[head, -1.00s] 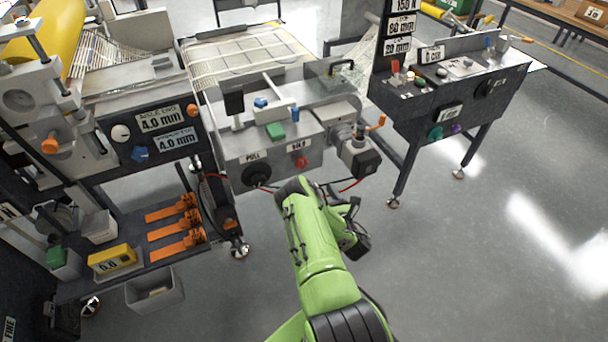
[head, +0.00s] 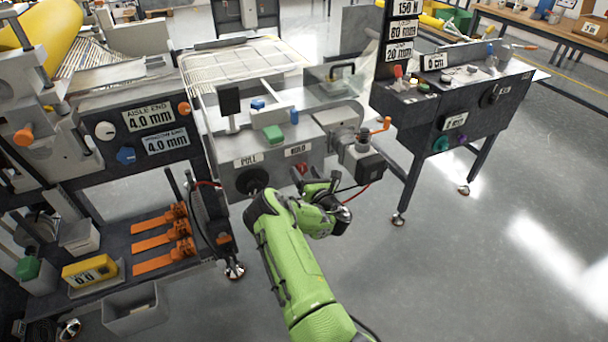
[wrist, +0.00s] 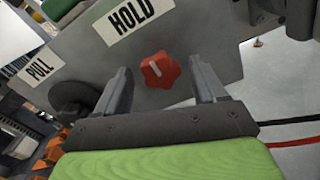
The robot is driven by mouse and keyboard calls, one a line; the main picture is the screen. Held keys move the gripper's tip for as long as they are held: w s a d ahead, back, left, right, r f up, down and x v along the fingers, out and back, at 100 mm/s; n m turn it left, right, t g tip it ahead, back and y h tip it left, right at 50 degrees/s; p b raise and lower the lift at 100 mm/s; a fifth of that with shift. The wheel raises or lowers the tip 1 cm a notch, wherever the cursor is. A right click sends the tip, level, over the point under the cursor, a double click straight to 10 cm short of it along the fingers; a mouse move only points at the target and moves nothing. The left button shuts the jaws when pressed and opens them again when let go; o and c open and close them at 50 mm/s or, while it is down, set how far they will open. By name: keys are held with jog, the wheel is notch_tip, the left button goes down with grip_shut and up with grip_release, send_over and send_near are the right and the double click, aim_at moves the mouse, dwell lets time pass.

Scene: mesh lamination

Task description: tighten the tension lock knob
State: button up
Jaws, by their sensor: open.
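A red star-shaped knob (wrist: 160,70) with a white line on its face sits below the HOLD label (wrist: 132,20) on the grey panel. It lies between my two fingers in the wrist view. My gripper (wrist: 161,84) is open, with one finger on each side and visible gaps to the knob. I cannot tell how far the fingertips are from the panel. In the head view the red knob (head: 302,168) is partly hidden by my gripper (head: 318,181). No label in view names a tension lock.
A black round knob (head: 252,180) sits under the PULL label, left of the red one. A motor block (head: 362,165) with an orange-handled crank stands close at right. A red cable hangs nearby. Open floor (head: 480,260) lies to the right.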

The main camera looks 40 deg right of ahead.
jog(key=shift+w+d, duration=0.15)
jog(key=shift+w, duration=0.45)
jog(key=c, duration=1.1)
jog(key=shift+o, duration=0.2)
jog(key=shift+m, duration=0.4)
jog(key=m+p, duration=0.1)
jog(key=m, duration=0.2)
jog(key=shift+s+m, duration=0.1)
jog(key=shift+m, duration=0.3)
jog(key=m+p, duration=0.2)
jog(key=m, duration=0.2)
jog(key=shift+d+f+m, duration=0.1)
jog(key=shift+m, duration=0.2)
jog(key=m+p, duration=0.1)
jog(key=m, duration=0.3)
jog(key=shift+f, duration=0.1)
jog(key=m+p, duration=0.1)
jog(key=m, duration=0.3)
jog(key=shift+f+m+p, duration=0.15)
jog(key=shift+m+p, duration=0.15)
jog(key=shift+m, duration=0.3)
